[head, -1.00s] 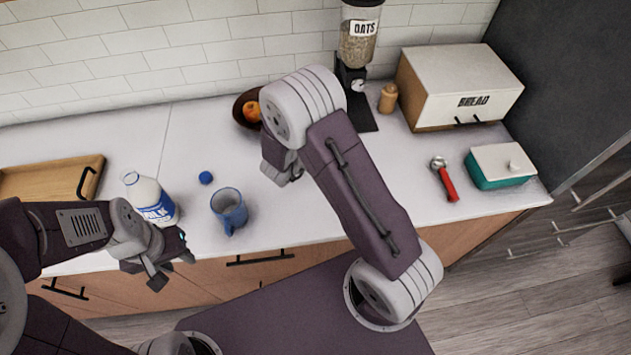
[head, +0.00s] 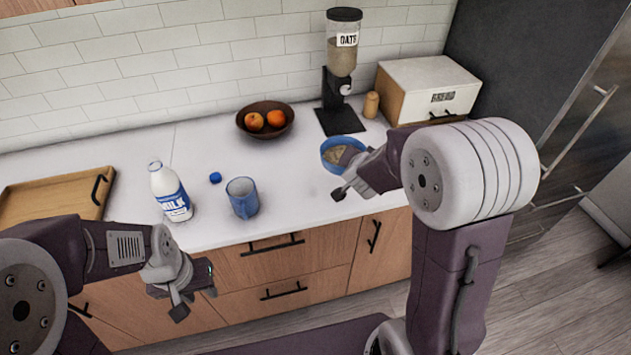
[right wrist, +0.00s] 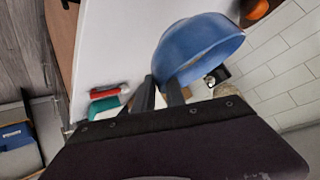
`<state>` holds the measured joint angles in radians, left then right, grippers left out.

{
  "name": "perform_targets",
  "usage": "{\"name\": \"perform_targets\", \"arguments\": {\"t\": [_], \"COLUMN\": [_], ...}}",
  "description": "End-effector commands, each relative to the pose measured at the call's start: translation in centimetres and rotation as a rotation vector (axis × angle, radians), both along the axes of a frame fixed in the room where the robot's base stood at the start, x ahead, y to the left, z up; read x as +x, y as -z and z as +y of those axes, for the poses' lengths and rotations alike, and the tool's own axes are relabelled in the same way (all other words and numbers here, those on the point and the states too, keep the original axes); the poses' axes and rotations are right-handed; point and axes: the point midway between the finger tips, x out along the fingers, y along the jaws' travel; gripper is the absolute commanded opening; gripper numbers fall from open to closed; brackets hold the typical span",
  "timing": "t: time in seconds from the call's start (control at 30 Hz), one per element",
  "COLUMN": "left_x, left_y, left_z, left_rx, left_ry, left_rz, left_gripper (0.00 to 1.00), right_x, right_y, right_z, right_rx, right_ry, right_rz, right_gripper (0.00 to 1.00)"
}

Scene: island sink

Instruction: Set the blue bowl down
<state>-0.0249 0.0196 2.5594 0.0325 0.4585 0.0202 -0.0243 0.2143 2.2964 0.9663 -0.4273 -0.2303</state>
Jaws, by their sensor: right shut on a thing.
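The blue bowl (head: 328,162) is over the counter in front of the oats dispenser, with beige contents that look like oats. My right gripper (head: 345,172) is shut on the near rim of the bowl. In the right wrist view the bowl (right wrist: 198,45) rises beyond the two fingers (right wrist: 168,92), which pinch its edge. Whether its base touches the counter cannot be told. My left gripper (head: 194,292) is empty and open, in front of the counter's drawers at the lower left.
The oats dispenser (head: 342,55) stands just behind the bowl, with a wooden shaker (head: 371,105) and bread box (head: 430,85) to its right. A brown fruit bowl (head: 282,128), blue mug (head: 242,199), milk bottle (head: 170,192) and blue cap (head: 215,177) are left. The counter (head: 290,190) between mug and bowl is clear.

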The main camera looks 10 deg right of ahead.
Motion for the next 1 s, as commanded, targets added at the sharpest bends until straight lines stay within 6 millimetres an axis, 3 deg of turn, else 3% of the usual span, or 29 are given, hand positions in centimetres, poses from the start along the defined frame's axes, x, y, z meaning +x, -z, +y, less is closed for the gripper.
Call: {"name": "perform_targets", "arguments": {"t": [0.23, 0.4, 0.63, 0.83, 1.0], "left_x": [0.0, 0.0, 0.0, 0.0, 0.0], "left_y": [-0.2, -0.6, -0.4, 0.7, 0.6], "left_z": [0.0, 0.0, 0.0, 0.0, 0.0], "left_rx": [0.0, 0.0, 0.0, 0.0, 0.0], "left_ry": [0.0, 0.0, 0.0, 0.0, 0.0], "left_rz": [0.0, 0.0, 0.0, 0.0, 0.0], "left_gripper": [0.36, 0.36, 0.36, 0.36, 0.36], "right_x": [4.5, 6.7, 7.2, 7.2, 7.2], "right_y": [4.1, 5.9, 6.8, 10.2, 10.4], "right_z": [5.2, 7.5, 8.0, 7.9, 8.0], "right_rx": [-0.001, 0.0, -0.001, -0.002, 0.0], "right_ry": [-0.005, -0.001, 0.0, 0.0, 0.0], "right_rz": [0.003, 0.0, -0.001, 0.0, -0.002], "right_gripper": [0.0, 0.0, 0.0, 0.0, 0.0]}}
